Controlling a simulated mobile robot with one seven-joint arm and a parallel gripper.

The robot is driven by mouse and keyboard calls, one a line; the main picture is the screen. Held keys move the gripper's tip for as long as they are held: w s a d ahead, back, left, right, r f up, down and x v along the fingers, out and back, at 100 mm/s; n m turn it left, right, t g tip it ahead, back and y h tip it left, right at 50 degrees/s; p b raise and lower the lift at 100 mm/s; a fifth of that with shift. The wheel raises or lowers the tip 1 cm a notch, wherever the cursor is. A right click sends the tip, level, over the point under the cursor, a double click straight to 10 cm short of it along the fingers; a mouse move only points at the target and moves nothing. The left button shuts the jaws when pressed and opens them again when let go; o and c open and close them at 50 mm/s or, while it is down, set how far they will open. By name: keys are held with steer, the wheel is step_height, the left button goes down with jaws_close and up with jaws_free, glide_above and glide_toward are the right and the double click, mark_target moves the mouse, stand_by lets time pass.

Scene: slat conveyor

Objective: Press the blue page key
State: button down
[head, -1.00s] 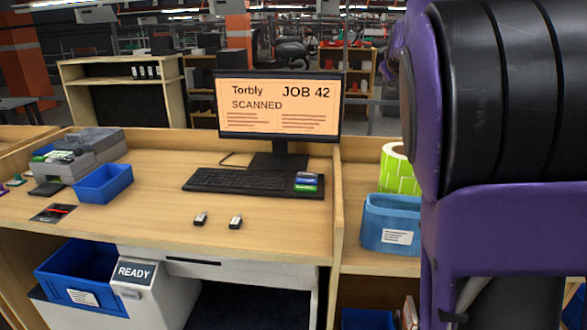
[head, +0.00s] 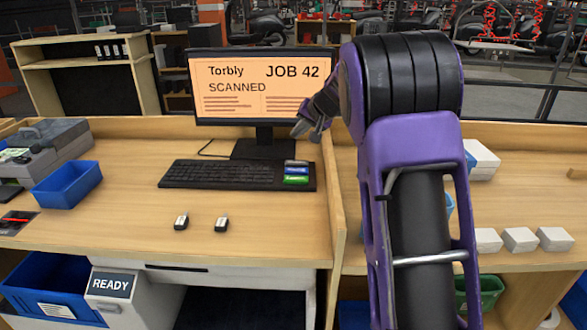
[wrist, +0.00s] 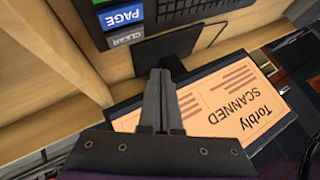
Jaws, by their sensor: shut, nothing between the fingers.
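The blue page key (head: 297,171) is at the right end of the black keyboard (head: 225,174), between a green key (head: 296,180) and a grey key (head: 296,163). In the wrist view the blue page key (wrist: 121,17) reads PAGE, with the grey CLEAR key (wrist: 126,38) beside it. My gripper (head: 308,132) is in the air above and behind the keys, near the monitor's lower right corner. In the wrist view my gripper (wrist: 160,75) has its fingers together and empty, apart from the keys.
The monitor (head: 261,87) stands behind the keyboard, showing JOB 42 SCANNED. A wooden divider (head: 334,190) rises just right of the keys. Two small dark-and-white items (head: 221,225) lie on the open desk in front. A blue bin (head: 67,185) is at left.

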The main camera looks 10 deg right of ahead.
mark_target(298, 172)
steer(key=shift+f, duration=0.15)
step_height(298, 172, down, 9)
steer(key=b, duration=0.7)
steer(key=shift+r, duration=0.2)
stand_by(1.7)
steer(key=shift+f+b, duration=0.4)
steer(key=shift+b, duration=0.15)
